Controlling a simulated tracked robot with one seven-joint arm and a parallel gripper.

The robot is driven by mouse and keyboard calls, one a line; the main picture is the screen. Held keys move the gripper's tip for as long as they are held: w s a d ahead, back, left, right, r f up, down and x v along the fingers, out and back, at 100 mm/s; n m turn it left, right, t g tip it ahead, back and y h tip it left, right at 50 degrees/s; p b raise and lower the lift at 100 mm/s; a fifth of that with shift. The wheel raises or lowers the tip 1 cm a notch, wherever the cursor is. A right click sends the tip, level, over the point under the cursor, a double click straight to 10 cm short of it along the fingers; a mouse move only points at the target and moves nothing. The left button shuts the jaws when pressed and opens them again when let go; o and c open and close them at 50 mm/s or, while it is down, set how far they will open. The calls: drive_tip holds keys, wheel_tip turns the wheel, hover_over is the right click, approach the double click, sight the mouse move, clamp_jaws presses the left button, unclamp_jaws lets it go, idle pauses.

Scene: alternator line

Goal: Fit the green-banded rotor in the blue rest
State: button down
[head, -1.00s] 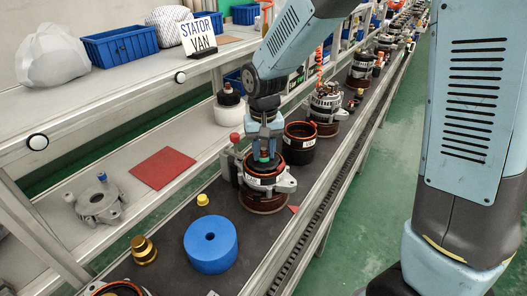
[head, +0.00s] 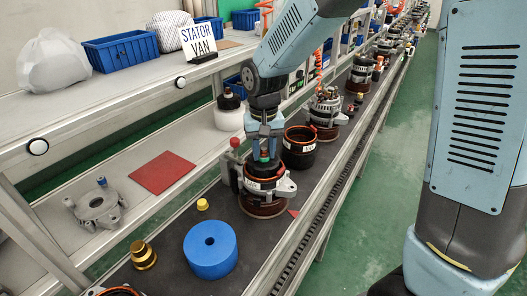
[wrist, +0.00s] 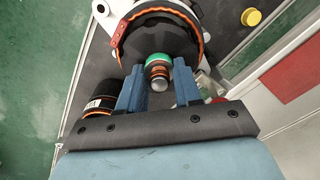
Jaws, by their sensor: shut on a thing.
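The green-banded rotor (wrist: 158,62) is between the two fingers of my gripper (wrist: 157,88) in the wrist view, its green band and shaft end showing. My gripper (head: 264,152) is shut on it, at the open top of an alternator housing (head: 262,185) on the dark conveyor. Most of the rotor sits down inside the housing, so its lower part is hidden. The blue rest (head: 210,250) is a round blue block with a dark hole in its top. It stands empty on the conveyor, nearer and to the left of the gripper.
A small yellow cap (head: 202,204) and a brass part (head: 143,255) lie near the blue rest. A black cylinder (head: 299,147) stands right behind the housing, and a red-topped post (head: 234,160) stands at its left. A red mat (head: 163,172) lies on the side shelf.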

drive_tip(key=shift+r, duration=3.4)
idle(0.9)
